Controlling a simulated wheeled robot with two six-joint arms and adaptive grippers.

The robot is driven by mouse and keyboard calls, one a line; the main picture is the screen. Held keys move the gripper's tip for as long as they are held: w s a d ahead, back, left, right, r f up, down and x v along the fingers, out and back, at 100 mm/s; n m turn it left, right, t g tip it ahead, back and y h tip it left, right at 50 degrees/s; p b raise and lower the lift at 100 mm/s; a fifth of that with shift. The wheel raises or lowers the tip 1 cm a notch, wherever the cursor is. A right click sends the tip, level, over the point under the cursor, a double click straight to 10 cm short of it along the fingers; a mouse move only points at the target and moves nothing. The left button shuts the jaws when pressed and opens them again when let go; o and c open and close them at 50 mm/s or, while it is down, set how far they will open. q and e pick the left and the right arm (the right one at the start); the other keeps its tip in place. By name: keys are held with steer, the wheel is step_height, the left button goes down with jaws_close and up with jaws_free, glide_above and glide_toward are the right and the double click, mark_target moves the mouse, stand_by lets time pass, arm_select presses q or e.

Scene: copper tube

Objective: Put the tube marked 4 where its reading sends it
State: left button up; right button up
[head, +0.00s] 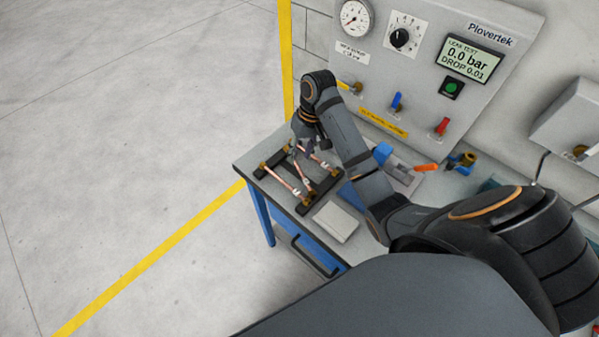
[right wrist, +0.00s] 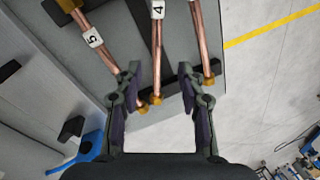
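The copper tube marked 4 (right wrist: 156,40) lies in the dark rack (head: 304,208), between the tube marked 5 (right wrist: 98,45) and a third copper tube (right wrist: 202,40) whose label is out of the right wrist view. My right gripper (head: 303,150) is over the rack. In the right wrist view its fingers (right wrist: 158,75) are spread open, with tube 4 seen in the gap between them; I cannot tell how far above it they are. The end of tube 5 also shows in the gap. The tester display (head: 468,58) reads 0.0 bar, drop 0.01. My left gripper is not in view.
The rack stands near the left end of the workbench (head: 248,162). A pale flat box (head: 335,222) lies in front. The tester panel (head: 415,70) with a gauge (head: 355,18) and coloured levers rises behind. A blue item (head: 383,152) and an orange piece (head: 426,168) lie right of my forearm.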

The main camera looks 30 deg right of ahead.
mark_target(298, 166)
steer(key=f+b, duration=0.4)
steer(key=f, duration=0.1)
steer(key=shift+s+a+b, duration=0.1)
steer(key=shift+a+b, duration=0.15)
steer(key=shift+b, duration=0.05)
steer(key=shift+f, duration=0.15)
steer(key=shift+r, duration=0.2)
jaws_close()
